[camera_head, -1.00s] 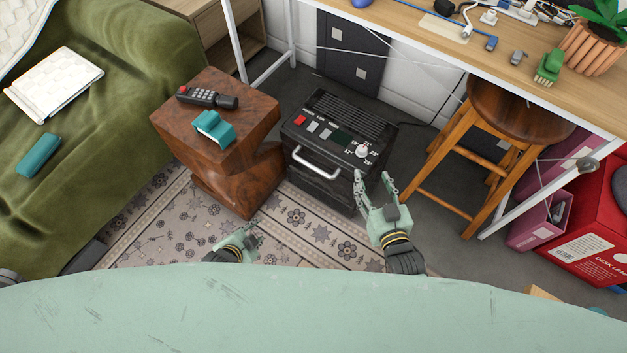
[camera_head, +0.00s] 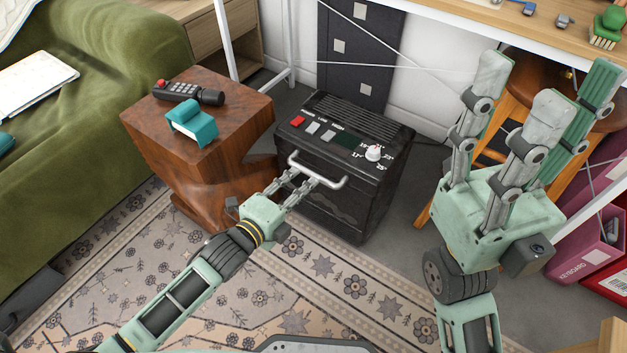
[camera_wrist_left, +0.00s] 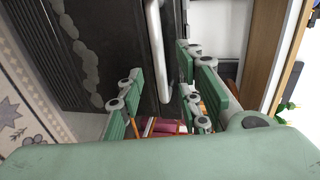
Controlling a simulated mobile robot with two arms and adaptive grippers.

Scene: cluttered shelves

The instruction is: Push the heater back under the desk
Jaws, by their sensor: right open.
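The heater (camera_head: 355,205) is a black box with a red switch, light switches, a white dial and a silver front handle (camera_head: 335,182). It stands upright on the floor in front of the desk (camera_head: 440,25). My left gripper (camera_head: 302,178) is at the handle, its fingers pointing at the heater's front. In the left wrist view the handle (camera_wrist_left: 157,50) runs between its spread fingers (camera_wrist_left: 160,105), beside the black heater body (camera_wrist_left: 110,45); contact is unclear. My right gripper (camera_head: 545,85) is open and empty, raised close to the head camera, right of the heater.
A wooden stool (camera_head: 520,70) stands right, partly hidden by my right gripper. A dark panel (camera_head: 355,55) leans at the wall behind. A patterned rug (camera_head: 190,255) lies in front.

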